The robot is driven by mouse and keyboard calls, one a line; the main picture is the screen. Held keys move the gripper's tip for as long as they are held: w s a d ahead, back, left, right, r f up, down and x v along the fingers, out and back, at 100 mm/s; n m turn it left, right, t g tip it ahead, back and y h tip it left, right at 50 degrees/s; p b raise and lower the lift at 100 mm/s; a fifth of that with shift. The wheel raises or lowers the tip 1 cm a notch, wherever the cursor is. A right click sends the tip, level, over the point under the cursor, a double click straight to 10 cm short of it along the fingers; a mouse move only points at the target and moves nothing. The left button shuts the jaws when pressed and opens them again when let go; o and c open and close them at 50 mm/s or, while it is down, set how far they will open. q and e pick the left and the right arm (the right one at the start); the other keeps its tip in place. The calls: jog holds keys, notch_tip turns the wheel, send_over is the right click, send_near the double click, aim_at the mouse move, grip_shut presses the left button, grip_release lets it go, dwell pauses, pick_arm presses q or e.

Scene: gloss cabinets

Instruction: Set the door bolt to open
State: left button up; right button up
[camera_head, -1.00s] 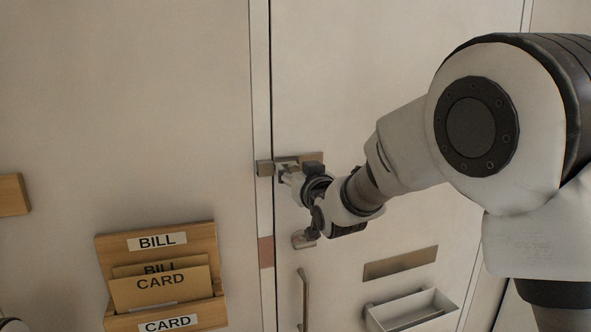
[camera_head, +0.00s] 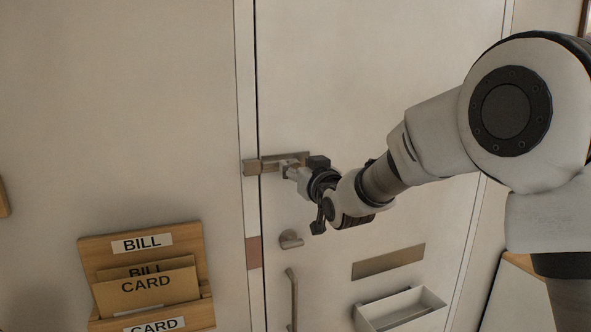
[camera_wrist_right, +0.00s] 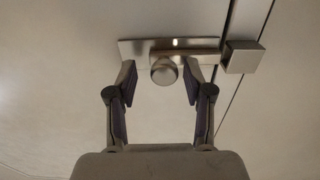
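The door bolt is a metal plate (camera_head: 299,156) on the door, with a sliding bar and a round knob (camera_wrist_right: 164,71). A square keeper (camera_head: 252,167) sits on the frame to its left. In the right wrist view, the plate (camera_wrist_right: 132,47) and keeper (camera_wrist_right: 243,57) show, with the bar reaching close to the keeper; whether its end is inside I cannot tell. My right gripper (camera_head: 290,172) is at the bolt. In the wrist view its two fingers (camera_wrist_right: 160,75) are apart, one on each side of the knob, with visible gaps. My left gripper is not in view.
Below the bolt are a small metal fitting (camera_head: 291,239), a vertical door handle (camera_head: 292,300), a mail slot plate (camera_head: 388,261) and a white open tray (camera_head: 433,298). A wooden letter holder (camera_head: 92,258) hangs on the wall left of the door.

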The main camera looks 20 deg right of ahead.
jog(key=shift+d+f, duration=0.1)
jog(key=shift+s, duration=0.1)
jog(key=s, duration=1.1)
jog(key=shift+s+d, duration=0.2)
jog(key=shift+s, duration=0.2)
